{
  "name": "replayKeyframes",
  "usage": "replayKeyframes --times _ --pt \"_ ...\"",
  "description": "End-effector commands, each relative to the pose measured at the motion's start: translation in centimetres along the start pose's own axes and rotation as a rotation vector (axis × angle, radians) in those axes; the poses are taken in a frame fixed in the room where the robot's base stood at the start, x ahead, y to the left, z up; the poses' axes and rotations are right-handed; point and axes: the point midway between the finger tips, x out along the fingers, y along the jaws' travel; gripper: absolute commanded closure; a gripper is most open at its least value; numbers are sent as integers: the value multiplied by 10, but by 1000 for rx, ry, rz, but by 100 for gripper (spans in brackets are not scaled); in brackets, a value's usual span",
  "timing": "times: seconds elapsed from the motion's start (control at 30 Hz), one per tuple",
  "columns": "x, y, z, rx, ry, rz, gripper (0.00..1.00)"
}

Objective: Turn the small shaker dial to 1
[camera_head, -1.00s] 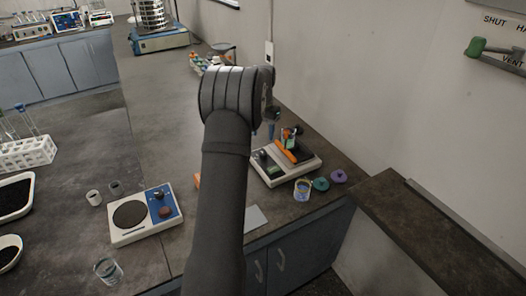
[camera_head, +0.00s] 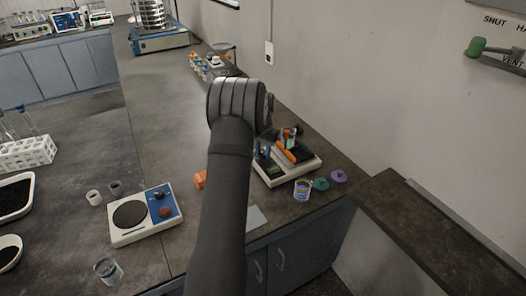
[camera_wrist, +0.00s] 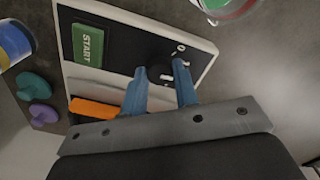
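The small shaker (camera_head: 300,174) is a white-edged box with a dark top near the bench's front right. In the wrist view its panel (camera_wrist: 112,72) shows a green START button (camera_wrist: 89,45) and a dark dial (camera_wrist: 158,73) with small white marks around it. My gripper (camera_wrist: 160,72) is above the panel with its two blue fingers apart, one on each side of the dial. Whether they touch it I cannot tell. The fingers partly hide the dial and its marks, so its setting is unreadable. In the head view my gripper (camera_head: 262,151) is small and partly hidden.
An orange bar (camera_head: 299,153) lies across the shaker. A blue-labelled jar (camera_head: 303,190) and teal and purple knob-like pieces (camera_head: 338,176) stand close to its right. A white device with a round plate (camera_head: 130,214) stands to the left.

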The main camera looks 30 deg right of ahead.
Motion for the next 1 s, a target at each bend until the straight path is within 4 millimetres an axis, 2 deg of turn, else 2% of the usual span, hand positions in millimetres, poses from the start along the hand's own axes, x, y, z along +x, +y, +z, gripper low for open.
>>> replayKeyframes --times 0.03,0.1,0.27,0.63,0.97,1.0 --pt "0 0 0 0 0 0 83" --pt "0 0 0 0 0 0 96" --pt "0 0 0 -21 0 0 96" --pt "-1 0 0 -263 0 0 96" --pt "-1 0 0 -284 0 0 96" --pt "-1 0 0 -284 1 0 71"
